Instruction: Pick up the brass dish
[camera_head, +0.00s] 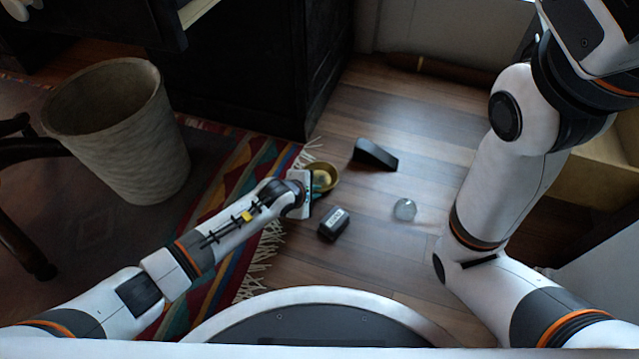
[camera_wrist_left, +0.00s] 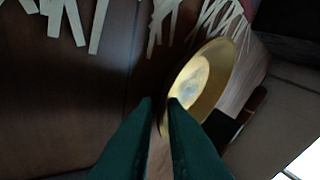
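The brass dish (camera_head: 326,176) is a small round golden bowl at the fringed edge of the rug in the head view. In the left wrist view the dish (camera_wrist_left: 205,80) shows its shiny inside, with its rim running down between the fingers. My left gripper (camera_head: 314,182) is at the dish's near left side. Its two dark green fingers (camera_wrist_left: 160,101) are close together, one inside the dish and one outside, shut on the rim. I cannot tell whether the dish is clear of the floor. My right arm is at the right, its gripper out of view.
A black box with a white label (camera_head: 334,223), a black wedge (camera_head: 374,155) and a clear glass object (camera_head: 405,209) are on the wooden floor nearby. A wicker basket (camera_head: 120,135) stands on the patterned rug at left. Dark furniture (camera_head: 245,65) stands behind.

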